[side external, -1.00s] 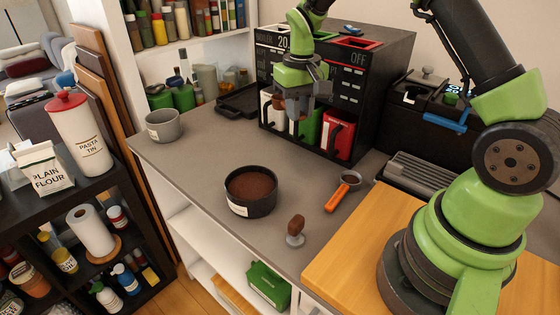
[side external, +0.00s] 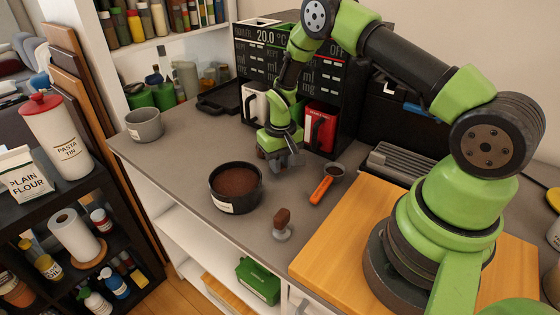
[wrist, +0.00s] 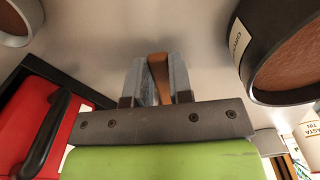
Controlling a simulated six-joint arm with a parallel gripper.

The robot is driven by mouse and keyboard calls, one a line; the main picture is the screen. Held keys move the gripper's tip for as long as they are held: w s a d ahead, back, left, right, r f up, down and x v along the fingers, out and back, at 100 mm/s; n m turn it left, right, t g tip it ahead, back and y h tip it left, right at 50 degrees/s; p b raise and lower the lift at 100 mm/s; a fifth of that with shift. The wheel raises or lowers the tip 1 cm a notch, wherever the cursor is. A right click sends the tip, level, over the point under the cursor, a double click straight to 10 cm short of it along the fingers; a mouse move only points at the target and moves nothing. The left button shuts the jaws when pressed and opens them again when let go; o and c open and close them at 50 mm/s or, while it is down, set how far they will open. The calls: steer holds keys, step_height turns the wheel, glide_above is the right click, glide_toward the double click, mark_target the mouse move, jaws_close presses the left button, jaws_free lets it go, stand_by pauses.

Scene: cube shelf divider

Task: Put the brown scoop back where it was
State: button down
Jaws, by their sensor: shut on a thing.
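My gripper (side external: 281,160) is low over the grey counter, in front of the black dispenser block (side external: 345,90). In the wrist view its fingers (wrist: 160,80) are shut on a thin brown piece, the brown scoop (wrist: 159,72), which stands edge-on between them. The rest of the scoop is hidden, and I cannot make it out in the side view. A dark round tub (side external: 222,203) with brown grounds is to the front left of the gripper. It also shows at the right of the wrist view (wrist: 246,68).
A red container (side external: 321,128) and a white one (side external: 256,105) stand in the block. An orange-handled tool (side external: 321,189) and a brown-knobbed tamper (side external: 281,222) lie and stand nearby. A grey pot (side external: 144,125) is at the left. The counter between tub and pot is clear.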

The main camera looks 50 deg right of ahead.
steer(key=shift+f, duration=0.15)
steer(key=c, duration=1)
jaws_free()
steer(key=s+a+r+t, duration=0.1)
steer(key=s+a+r, duration=0.1)
steer(key=r, duration=1)
steer(key=s+a+r+t, duration=0.1)
steer(key=a+r, duration=0.1)
steer(key=r, duration=0.9)
steer(key=s+a+r+t, duration=0.1)
steer(key=s+a+r, duration=0.1)
steer(key=s, duration=0.4)
steer(key=s+a+r+t+y, duration=0.1)
steer(key=s+a+r+t, duration=0.1)
steer(key=s+a+r, duration=0.1)
steer(key=s+a+r+t+y, duration=0.1)
steer(key=s+r, duration=0.3)
steer(key=s, duration=0.4)
steer(key=shift+s+a+r+n+t, duration=0.3)
steer(key=shift+a+r+t, duration=0.15)
steer(key=shift+a, duration=0.2)
